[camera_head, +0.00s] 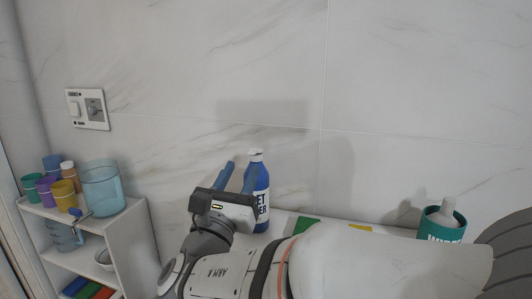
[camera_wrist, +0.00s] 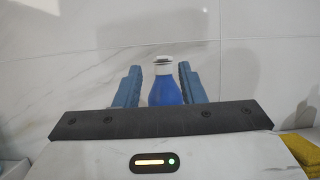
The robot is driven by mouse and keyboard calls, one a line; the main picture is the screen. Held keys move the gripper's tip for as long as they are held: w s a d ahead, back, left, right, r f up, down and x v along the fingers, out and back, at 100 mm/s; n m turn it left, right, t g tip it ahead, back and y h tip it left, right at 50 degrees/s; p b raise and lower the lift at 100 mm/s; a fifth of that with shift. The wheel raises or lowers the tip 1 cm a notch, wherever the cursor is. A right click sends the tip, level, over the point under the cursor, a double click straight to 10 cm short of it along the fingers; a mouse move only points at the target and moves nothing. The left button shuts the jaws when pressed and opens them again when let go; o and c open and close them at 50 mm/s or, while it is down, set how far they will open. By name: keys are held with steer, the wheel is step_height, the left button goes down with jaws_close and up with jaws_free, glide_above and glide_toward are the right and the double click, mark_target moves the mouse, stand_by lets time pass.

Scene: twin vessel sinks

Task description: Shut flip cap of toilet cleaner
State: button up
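The toilet cleaner (camera_head: 261,196) is a blue bottle with a white cap and white lettering, upright on the white counter near the wall. In the wrist view the bottle (camera_wrist: 165,88) stands between the two blue fingers of my gripper (camera_wrist: 157,82), with gaps visible on both sides. Its white cap (camera_wrist: 163,60) shows at the top; whether the flip cap is open or shut is too small to tell. In the head view my gripper (camera_head: 238,176) is open beside the bottle, and partly hides its left side.
A white shelf (camera_head: 134,231) at left holds several coloured cups and a clear blue pitcher (camera_head: 102,188). A teal container (camera_head: 441,224) with a white-topped bottle stands at right. Green and yellow cloths lie on the counter. The tiled wall rises close behind the bottle.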

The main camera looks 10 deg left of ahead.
mark_target(251, 152)
steer(key=x, duration=0.6)
steer(key=shift+w+d, duration=0.1)
steer(key=shift+w, duration=0.2)
